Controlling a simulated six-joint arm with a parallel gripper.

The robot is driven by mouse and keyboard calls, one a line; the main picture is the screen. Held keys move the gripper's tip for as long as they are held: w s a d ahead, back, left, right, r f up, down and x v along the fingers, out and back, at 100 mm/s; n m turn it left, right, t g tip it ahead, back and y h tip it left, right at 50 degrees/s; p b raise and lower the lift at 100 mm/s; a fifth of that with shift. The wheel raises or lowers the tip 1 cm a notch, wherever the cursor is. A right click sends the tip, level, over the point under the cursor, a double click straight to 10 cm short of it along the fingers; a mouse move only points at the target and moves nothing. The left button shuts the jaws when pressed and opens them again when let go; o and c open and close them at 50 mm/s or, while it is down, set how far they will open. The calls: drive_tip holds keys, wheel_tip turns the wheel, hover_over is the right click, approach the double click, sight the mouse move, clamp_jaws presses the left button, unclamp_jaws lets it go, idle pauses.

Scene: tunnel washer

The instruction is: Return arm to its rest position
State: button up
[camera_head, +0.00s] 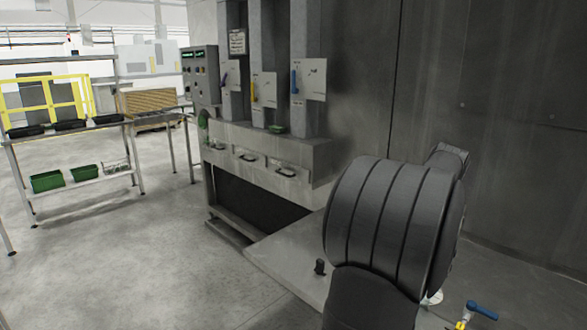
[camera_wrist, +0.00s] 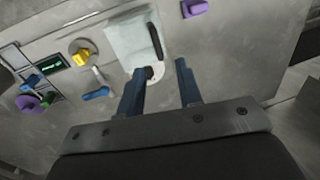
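My arm (camera_head: 390,225) fills the right foreground of the head view, a thick dark ribbed joint with a link below it. My gripper (camera_wrist: 162,70) is not visible in the head view. In the wrist view its two blue fingers stand apart, with a clear gap of grey surface between them. Nothing is seen held. The left fingertip overlaps a small black part at the lower end of a pale plate (camera_wrist: 125,42) with a dark handle; I cannot tell whether they touch.
Wrist view: a yellow knob (camera_wrist: 82,52), blue lever (camera_wrist: 96,94) and purple block (camera_wrist: 195,8) stick out from the grey surface. Head view: the machine bench (camera_head: 265,150) has levers above it, and a blue-handled valve (camera_head: 482,310) is at lower right. Floor (camera_head: 130,260) at left is clear.

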wheel_tip(320, 180, up, 10)
drive_tip(key=s+d, duration=0.1)
drive_tip(key=f, duration=0.5)
drive_tip(key=w+a+f, duration=0.1)
drive_tip(key=f, duration=0.5)
drive_tip(key=w+a+f, duration=0.1)
drive_tip(key=f, duration=0.5)
drive_tip(key=shift+f, duration=0.15)
drive_tip(key=s+d, duration=1)
wheel_tip(320, 180, up, 15)
drive_tip(key=s+d+g+h, duration=0.1)
drive_tip(key=shift+s+d, duration=0.4)
